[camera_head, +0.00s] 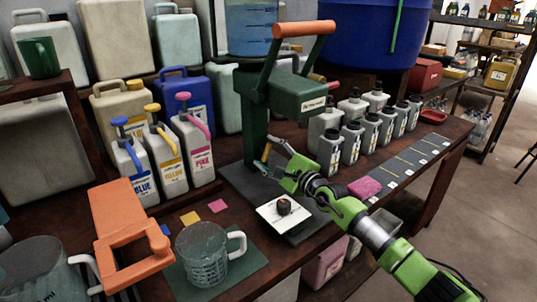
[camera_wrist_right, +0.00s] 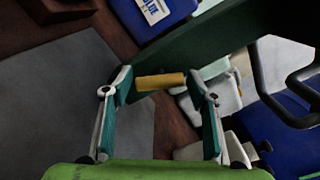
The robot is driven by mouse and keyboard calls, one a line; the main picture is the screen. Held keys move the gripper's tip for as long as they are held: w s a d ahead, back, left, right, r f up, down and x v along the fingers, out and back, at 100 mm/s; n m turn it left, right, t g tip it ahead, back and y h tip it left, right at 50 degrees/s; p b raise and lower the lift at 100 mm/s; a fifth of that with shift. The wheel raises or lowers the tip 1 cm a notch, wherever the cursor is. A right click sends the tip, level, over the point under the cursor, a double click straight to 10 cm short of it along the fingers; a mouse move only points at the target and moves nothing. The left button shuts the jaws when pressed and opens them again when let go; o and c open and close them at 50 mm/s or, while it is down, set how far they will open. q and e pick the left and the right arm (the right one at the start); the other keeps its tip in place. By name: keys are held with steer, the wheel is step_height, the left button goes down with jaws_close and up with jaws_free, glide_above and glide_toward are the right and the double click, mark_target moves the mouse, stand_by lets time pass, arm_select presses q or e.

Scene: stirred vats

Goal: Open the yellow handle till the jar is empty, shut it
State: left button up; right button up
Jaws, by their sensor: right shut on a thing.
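The yellow handle (camera_head: 267,151) is on the lower part of a green stand (camera_head: 255,120). My right gripper (camera_head: 270,168) reaches it from the lower right and is shut on it. In the right wrist view the yellow handle (camera_wrist_right: 160,81) lies crosswise between the two fingertips of my right gripper (camera_wrist_right: 160,85). A clear jar (camera_head: 252,28) at the top, by the stand, holds blue liquid; its upper edge is out of frame. No flow from it can be made out. My left gripper is not in view.
An orange looped tool (camera_head: 120,225) and a clear measuring jug (camera_head: 202,258) are at the front left. Blue, yellow and pink pump bottles (camera_head: 170,150) stand left of the stand. A white scale-like box (camera_head: 284,215) is below my right gripper. Several grey bottles (camera_head: 350,137) stand right.

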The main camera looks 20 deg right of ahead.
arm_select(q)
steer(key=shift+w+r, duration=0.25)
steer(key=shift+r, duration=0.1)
arm_select(e)
steer(key=shift+n, duration=1)
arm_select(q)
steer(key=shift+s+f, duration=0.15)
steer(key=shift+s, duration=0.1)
arm_select(e)
steer(key=o, duration=1.1)
steer(key=shift+s, duration=0.1)
steer(key=v, duration=1.1)
steer(key=shift+s+d, duration=0.1)
steer(key=shift+s, duration=0.3)
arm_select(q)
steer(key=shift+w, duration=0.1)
